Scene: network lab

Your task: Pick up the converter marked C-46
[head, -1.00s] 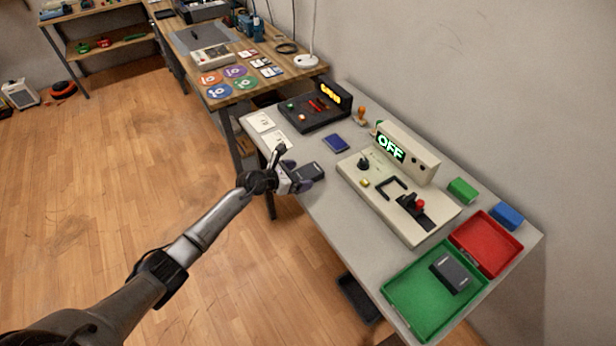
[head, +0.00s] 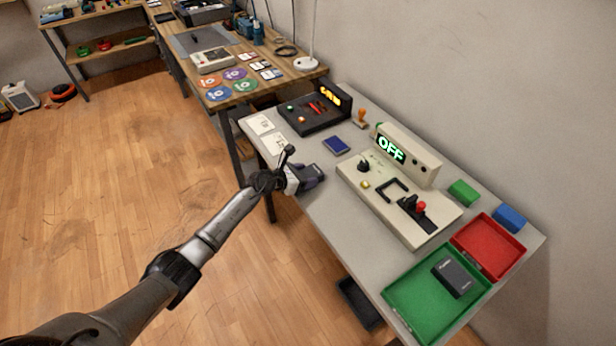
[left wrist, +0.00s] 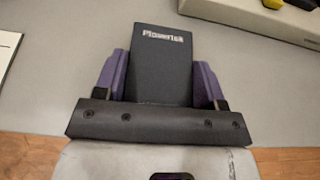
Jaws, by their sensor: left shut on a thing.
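A dark, flat box-shaped converter (head: 316,170) is at the left edge of the grey table, partly hidden by my left gripper (head: 308,180). In the left wrist view, my left gripper (left wrist: 161,82) has its two purple fingers against both sides of the converter (left wrist: 160,70) and is shut on it. The wrist view shows maker lettering on its top, but no C-46 mark is legible. I cannot tell whether it is clear of the table. A second dark converter (head: 457,277) lies in the green tray (head: 410,287). My right gripper is out of view.
A beige test unit (head: 415,218) with a green OFF display stands right of the gripper. A red tray (head: 512,259), green block (head: 463,192) and blue block (head: 510,217) are at the right. A blue flat item (head: 337,145) and white cards (head: 261,125) lie beyond the gripper.

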